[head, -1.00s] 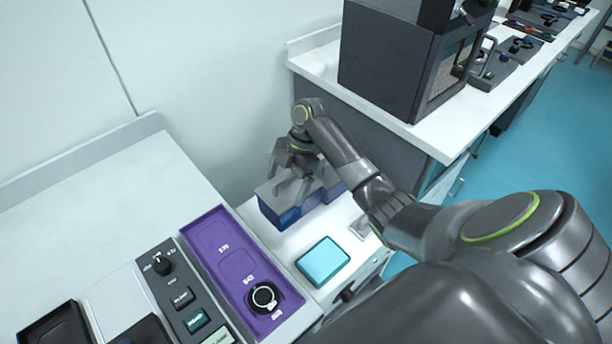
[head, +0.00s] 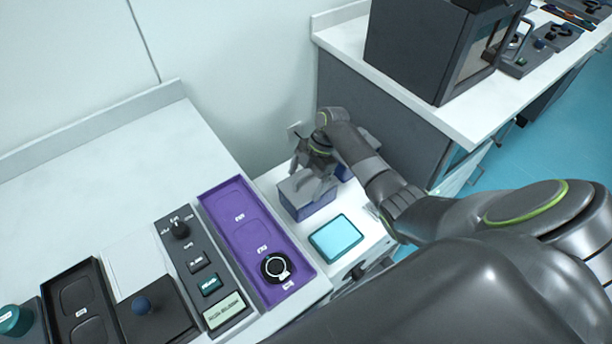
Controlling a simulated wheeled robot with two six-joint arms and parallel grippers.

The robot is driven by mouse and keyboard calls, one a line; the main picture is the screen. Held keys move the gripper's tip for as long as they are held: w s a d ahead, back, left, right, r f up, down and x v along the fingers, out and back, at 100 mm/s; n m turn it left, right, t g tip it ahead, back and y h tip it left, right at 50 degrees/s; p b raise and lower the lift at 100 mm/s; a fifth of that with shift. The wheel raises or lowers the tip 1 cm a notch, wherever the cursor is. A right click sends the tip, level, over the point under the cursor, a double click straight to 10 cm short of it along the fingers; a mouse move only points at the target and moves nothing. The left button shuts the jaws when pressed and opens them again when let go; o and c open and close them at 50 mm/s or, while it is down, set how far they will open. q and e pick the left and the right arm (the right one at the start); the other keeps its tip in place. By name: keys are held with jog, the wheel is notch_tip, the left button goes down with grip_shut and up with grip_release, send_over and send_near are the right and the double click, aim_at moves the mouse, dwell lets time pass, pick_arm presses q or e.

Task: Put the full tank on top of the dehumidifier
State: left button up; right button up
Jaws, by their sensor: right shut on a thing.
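The tank (head: 309,203) is a box with a grey upper part and translucent blue-violet sides, right of centre in the head view. My right gripper (head: 312,186) is above it, fingers pointing down, shut on its top. The fingers and wrist hide part of the tank. A white unit with a cyan square panel (head: 336,238), seemingly the dehumidifier, is just below the tank in the picture. The tank is at the back part of its white top; I cannot tell whether it touches. A second bluish piece (head: 343,173) shows behind the gripper. My left gripper is out of view.
A bench on the left holds a purple tray (head: 232,222) with a round dial, a grey control strip (head: 197,262) and black trays. A bench at the back right carries a large dark machine (head: 415,50). The wall is close behind the tank.

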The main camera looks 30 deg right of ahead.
jog(key=shift+w, duration=0.1)
jog(key=o, duration=1.7)
jog(key=shift+o, duration=0.2)
jog(key=v, duration=1.2)
jog(key=shift+r+b, duration=0.1)
jog(key=shift+b, duration=0.25)
